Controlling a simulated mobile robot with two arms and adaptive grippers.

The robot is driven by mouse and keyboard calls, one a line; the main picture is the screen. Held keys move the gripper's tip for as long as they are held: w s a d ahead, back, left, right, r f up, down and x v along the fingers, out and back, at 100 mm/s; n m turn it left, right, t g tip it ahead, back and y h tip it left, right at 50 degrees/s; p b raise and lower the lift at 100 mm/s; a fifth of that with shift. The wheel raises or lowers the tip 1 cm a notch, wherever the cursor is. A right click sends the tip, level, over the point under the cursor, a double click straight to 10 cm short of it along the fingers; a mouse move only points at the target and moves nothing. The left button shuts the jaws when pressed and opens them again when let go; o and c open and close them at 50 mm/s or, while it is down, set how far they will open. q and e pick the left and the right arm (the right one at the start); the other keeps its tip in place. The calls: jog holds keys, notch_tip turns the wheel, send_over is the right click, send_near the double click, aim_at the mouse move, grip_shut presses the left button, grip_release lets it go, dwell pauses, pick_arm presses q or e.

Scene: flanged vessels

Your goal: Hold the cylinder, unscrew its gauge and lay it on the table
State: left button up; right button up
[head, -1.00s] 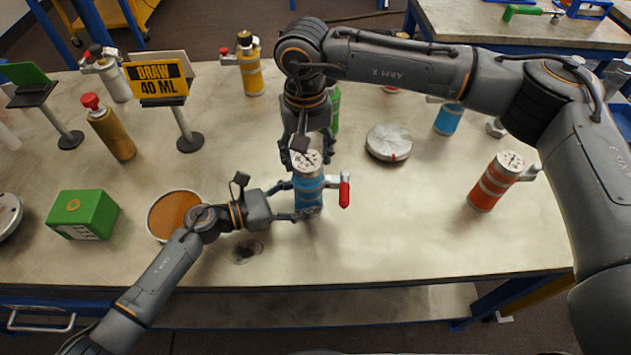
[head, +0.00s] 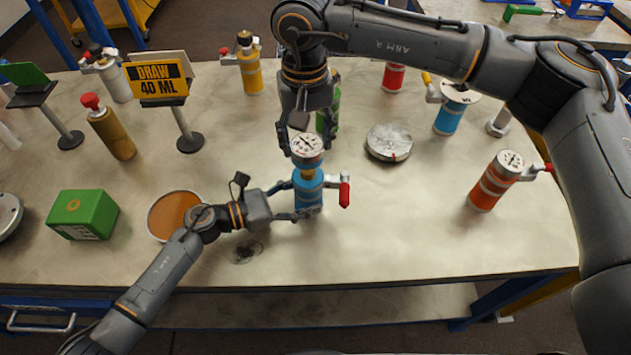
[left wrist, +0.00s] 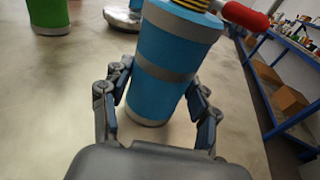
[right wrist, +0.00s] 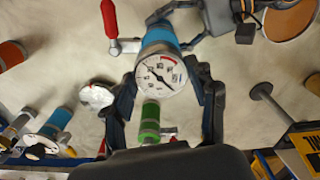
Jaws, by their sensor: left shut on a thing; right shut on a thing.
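The blue cylinder (head: 308,196) with a grey band stands upright on the table, its red-handled side valve (head: 344,194) pointing right. My left gripper (head: 300,200) is shut around its body; the left wrist view shows a finger on each side of the cylinder (left wrist: 168,65). The round white-faced gauge (head: 307,147) is above the cylinder, with a brass piece (head: 308,174) between them. My right gripper (head: 306,143) is shut on the gauge from behind; the right wrist view shows the gauge dial (right wrist: 161,76) between its fingers. I cannot tell whether the brass threads still touch.
A green cylinder (head: 333,118) stands close behind. A grey round disc (head: 389,142) lies to the right, an orange cylinder (head: 488,186) further right. A dish of orange-brown content (head: 172,213) and a green box (head: 83,214) are left. The table's right front (head: 420,225) is bare.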

jog(key=shift+r, duration=1.1)
pick_arm(q)
jog(key=o, duration=1.1)
jog(key=shift+a, duration=0.15)
jog(key=v, duration=1.1)
jog(key=shift+s+a, duration=0.15)
jog(key=shift+a, duration=0.2)
jog(key=shift+r, duration=0.15)
